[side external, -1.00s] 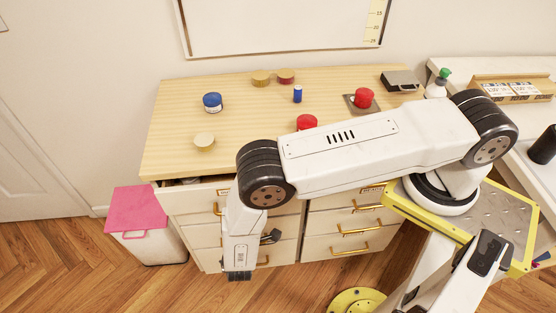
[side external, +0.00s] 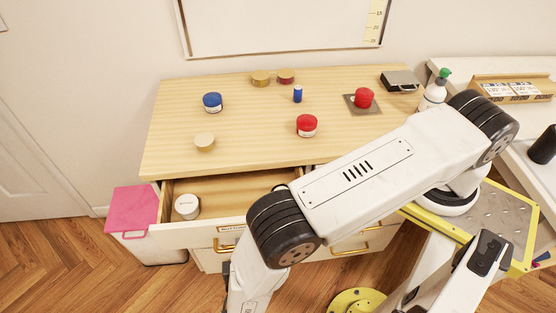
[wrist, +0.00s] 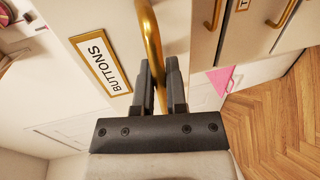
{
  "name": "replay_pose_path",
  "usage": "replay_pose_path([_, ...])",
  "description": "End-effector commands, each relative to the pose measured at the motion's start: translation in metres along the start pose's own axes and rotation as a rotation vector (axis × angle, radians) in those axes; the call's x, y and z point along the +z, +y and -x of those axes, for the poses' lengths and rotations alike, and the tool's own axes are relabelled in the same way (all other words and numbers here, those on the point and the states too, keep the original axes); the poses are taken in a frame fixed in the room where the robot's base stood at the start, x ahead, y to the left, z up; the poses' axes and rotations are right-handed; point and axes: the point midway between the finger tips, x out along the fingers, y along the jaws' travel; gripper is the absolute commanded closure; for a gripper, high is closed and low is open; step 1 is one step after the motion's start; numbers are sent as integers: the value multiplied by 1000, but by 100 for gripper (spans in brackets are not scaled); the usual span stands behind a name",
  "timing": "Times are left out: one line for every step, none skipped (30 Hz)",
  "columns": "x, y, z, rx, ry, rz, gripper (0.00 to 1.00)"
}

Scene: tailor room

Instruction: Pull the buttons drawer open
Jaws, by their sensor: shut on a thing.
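The buttons drawer (side external: 190,236) is pulled well out from the top left of the cabinet. Its wooden inside shows, with a white round tin at the left and a dark thing at the right, partly hidden by my arm. In the wrist view, the label (wrist: 101,65) reads BUTTONS. My gripper (wrist: 159,72) is shut on the drawer's brass handle (wrist: 150,35), which runs between its fingers. In the side view, my arm hides much of the drawer front, and the fingertips are not clearly seen.
The cabinet top (side external: 250,130) bears several jars and tins, including a blue jar (side external: 212,102) and a red jar (side external: 306,125). A pink-lidded bin (side external: 132,209) stands at the drawer's left. Other drawers with brass handles sit below. Wooden floor (side external: 60,270) lies in front.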

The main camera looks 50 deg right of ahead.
Motion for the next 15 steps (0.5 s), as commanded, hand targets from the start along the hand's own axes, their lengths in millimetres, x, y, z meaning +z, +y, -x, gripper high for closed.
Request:
replay_pose_path([-3, 1, 1, -1, 7, -4, 81])
replay_pose_path([-3, 1, 1, -1, 7, -4, 72])
replay_pose_path([-3, 1, 1, -1, 6, -4, 59])
replay_pose_path([-2, 1, 1, -1, 6, -3, 52])
replay_pose_path([-2, 1, 0, -1, 5, -3, 52])
replay_pose_path([-2, 1, 0, -1, 5, -3, 52])
replay_pose_path([-2, 1, 0, 0, 4, -2, 52])
replay_pose_path([-2, 0, 0, 0, 4, -2, 52])
replay_pose_path([-1, 0, 0, 0, 3, -2, 52])
replay_pose_path([-1, 0, 0, 0, 3, -2, 52])
replay_pose_path([-1, 0, 0, 0, 3, -1, 52])
replay_pose_path([-1, 0, 0, 0, 3, -1, 52])
replay_pose_path([-1, 0, 0, 0, 2, -1, 52])
replay_pose_path([-1, 0, -1, 0, 2, -1, 52])
replay_pose_path([-1, 0, -1, 0, 2, -1, 52])
